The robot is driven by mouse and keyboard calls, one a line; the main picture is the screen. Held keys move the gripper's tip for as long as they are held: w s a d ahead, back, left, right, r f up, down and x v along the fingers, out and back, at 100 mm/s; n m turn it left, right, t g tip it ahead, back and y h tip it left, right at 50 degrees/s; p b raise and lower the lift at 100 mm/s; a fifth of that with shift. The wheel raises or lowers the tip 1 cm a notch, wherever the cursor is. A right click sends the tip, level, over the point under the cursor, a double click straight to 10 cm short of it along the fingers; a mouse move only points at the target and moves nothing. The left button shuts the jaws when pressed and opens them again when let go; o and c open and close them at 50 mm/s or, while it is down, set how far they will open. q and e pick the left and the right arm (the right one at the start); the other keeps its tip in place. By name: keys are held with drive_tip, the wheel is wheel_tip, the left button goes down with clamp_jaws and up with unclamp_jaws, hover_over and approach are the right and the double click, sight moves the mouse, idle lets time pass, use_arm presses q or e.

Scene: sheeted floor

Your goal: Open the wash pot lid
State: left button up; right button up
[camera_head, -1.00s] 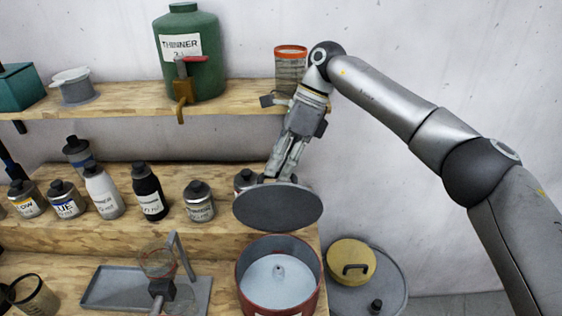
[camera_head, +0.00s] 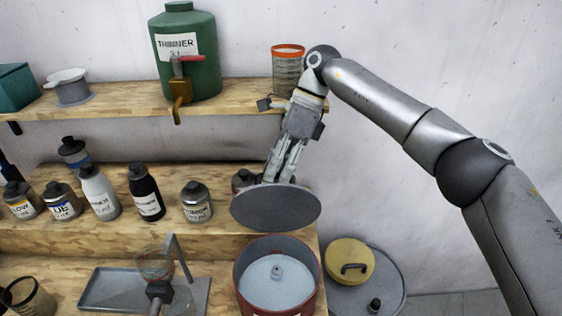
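The wash pot (camera_head: 238,290) is a round dark red pot at the bottom middle, open at the top, with pale liquid and a small grey knob-like piece inside. The grey round lid (camera_head: 276,210) is up in the air above and behind the pot, apart from it and tilted toward me. My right gripper (camera_head: 281,181) comes down from above, with its fingers at the lid's far edge. The fingertips are hidden behind the lid, but it hangs from them. My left gripper is not in view.
A shelf holds a green thinner container (camera_head: 186,60) and a can with an orange rim (camera_head: 288,72). Several bottles stand on the lower step, including a black bottle (camera_head: 146,195). A grey tray (camera_head: 112,290) lies left of the pot. A yellow lid (camera_head: 349,262) lies right on a grey drum.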

drive_tip(key=v, duration=1.1)
drive_tip(key=shift+w+r, duration=0.25)
drive_tip(key=shift+w, duration=0.05)
drive_tip(key=shift+d, duration=0.15)
